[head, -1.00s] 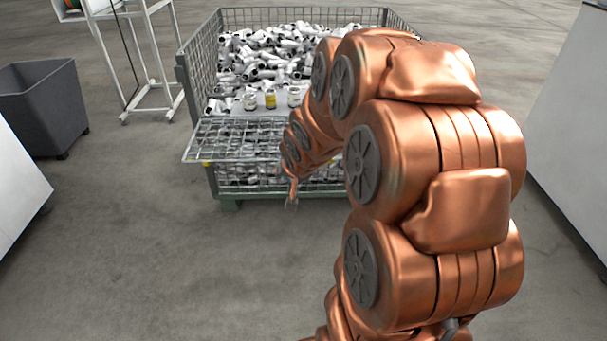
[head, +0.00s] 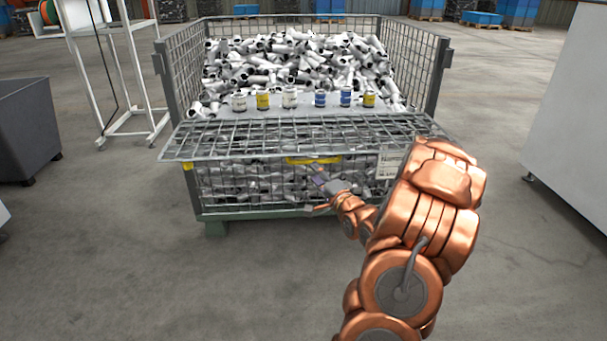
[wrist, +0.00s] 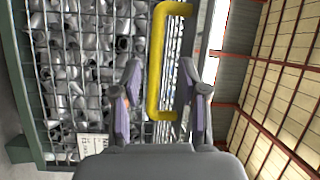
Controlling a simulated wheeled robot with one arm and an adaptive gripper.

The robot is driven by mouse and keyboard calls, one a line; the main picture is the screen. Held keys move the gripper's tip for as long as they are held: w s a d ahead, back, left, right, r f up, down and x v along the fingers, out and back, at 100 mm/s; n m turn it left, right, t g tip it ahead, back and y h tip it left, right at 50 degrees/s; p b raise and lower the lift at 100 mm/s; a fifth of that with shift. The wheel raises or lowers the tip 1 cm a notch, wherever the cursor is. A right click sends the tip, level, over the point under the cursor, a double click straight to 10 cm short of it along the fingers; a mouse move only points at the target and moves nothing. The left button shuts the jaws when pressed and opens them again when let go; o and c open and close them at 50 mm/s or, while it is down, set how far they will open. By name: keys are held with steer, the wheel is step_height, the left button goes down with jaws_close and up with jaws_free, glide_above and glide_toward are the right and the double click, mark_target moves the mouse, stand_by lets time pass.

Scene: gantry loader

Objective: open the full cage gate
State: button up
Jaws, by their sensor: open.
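The full cage (head: 440,85) is a wire mesh crate heaped with grey metal pipe fittings. Its front gate (head: 230,135) is swung outward and down, lying nearly level with its free edge toward me. A yellow handle (head: 313,160) sits at the middle of that edge. My gripper (head: 318,174) is open and empty, just in front of and below the handle. In the wrist view, the handle (wrist: 157,65) shows between and past the spread fingers of my gripper (wrist: 160,80). I cannot tell whether they touch it.
Several small white, yellow and blue cans (head: 290,98) stand on a grey board behind the gate. A paper label (head: 388,164) hangs on the cage front. A dark bin (head: 25,130) and a white frame (head: 125,75) stand left, a pale cabinet (head: 570,110) right. Floor in front is clear.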

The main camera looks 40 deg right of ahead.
mark_target(309, 161)
steer(key=shift+m+t+h, duration=0.3)
steer(key=shift+m+t, duration=0.2)
steer(key=shift+m, duration=0.1)
steer(key=shift+w+d+r+b, duration=0.1)
steer(key=shift+w+d+b, duration=0.55)
steer(key=shift+w, duration=0.55)
steer(key=shift+w+d+f+b, duration=0.1)
steer(key=shift+w+d+b, duration=0.4)
steer(key=shift+w+b, duration=0.5)
steer(key=shift+w+d+r+b, duration=0.1)
steer(key=shift+w+d+b, duration=0.45)
steer(key=shift+w, duration=0.8)
jaws_close()
